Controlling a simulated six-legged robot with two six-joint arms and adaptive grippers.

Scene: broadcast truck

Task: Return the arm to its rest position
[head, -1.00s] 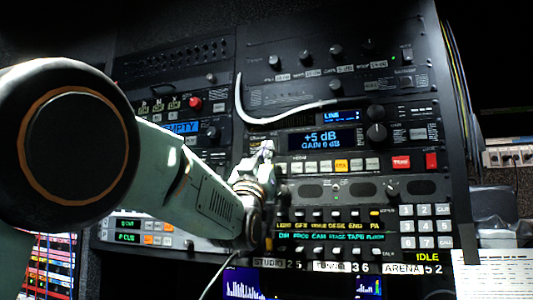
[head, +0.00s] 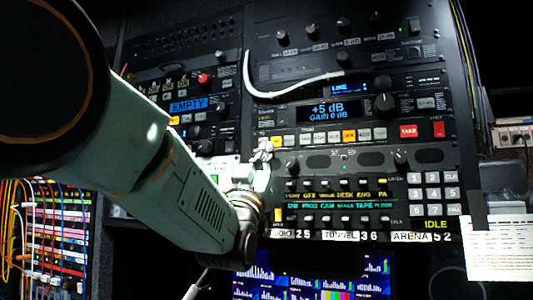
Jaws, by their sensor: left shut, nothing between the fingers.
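My left arm comes in from the left of the head view, large and close. My left gripper (head: 264,152) is at the end of the arm, small and partly hidden behind the wrist, with its fingers shut and nothing between them. It is in front of the left edge of the main rack panel (head: 375,158); I cannot tell whether it touches. The panel's display (head: 328,111) reads "+5 dB GAIN 0 dB". My right gripper is not in view.
A white cable (head: 270,94) loops across the upper panel. A number keypad (head: 433,193) and a paper sheet (head: 500,248) are at the right. A patch bay (head: 62,235) with coloured cables is at the lower left. A monitor (head: 310,276) is below the panel.

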